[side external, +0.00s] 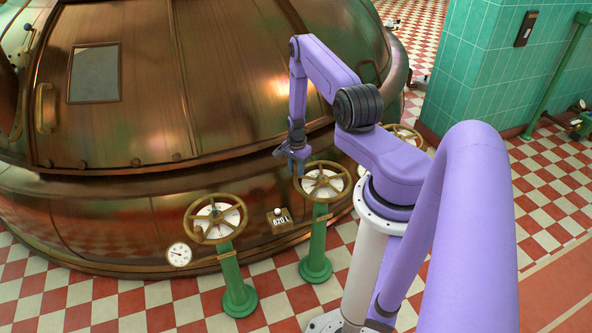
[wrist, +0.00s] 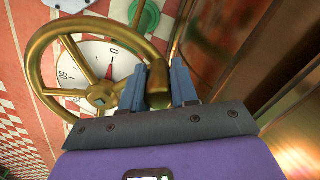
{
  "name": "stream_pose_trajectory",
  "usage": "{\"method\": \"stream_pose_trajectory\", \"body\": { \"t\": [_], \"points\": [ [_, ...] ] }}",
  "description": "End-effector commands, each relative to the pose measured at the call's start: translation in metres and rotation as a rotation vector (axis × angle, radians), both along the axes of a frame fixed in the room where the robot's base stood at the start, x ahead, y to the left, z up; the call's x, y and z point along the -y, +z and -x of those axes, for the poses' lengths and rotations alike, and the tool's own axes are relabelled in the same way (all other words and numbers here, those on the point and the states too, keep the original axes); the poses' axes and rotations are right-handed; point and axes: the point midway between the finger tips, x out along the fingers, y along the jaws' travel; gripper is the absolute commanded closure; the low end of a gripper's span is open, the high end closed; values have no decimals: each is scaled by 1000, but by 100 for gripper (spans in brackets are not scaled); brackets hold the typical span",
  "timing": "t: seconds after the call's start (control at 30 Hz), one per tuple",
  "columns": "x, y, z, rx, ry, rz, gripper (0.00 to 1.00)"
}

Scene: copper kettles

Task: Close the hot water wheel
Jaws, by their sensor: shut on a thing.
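Three brass spoked handwheels on green posts stand before the copper kettle: a left wheel (side external: 215,218), a middle wheel (side external: 322,181) and a right wheel (side external: 402,135), the right one partly hidden by my arm. I cannot read which is marked hot water. My gripper (side external: 292,158) is at the far left of the middle wheel's rim. In the wrist view, my gripper (wrist: 158,88) is shut on a brass grip at the rim of this wheel (wrist: 41,83), a blue finger on each side. Behind the spokes is a white dial (wrist: 100,55) with a 0 and a red mark.
The copper kettle (side external: 120,220) curves close behind the wheels. A small plate reading 820 L (side external: 280,219) and a round gauge (side external: 179,254) sit low on its front. Checkered floor (side external: 130,305) is open in front.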

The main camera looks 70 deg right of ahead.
Motion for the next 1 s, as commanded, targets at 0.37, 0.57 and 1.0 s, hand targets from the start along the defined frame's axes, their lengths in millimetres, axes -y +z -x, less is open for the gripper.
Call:
{"method": "stream_pose_trajectory", "body": {
  "t": [0.37,0.57,1.0],
  "points": [
    [5,1,-2,8,-12,9,100],
    [5,1,-2,8,-11,8,46],
    [3,11,-1,4,-9,4,46]
  ]
}}
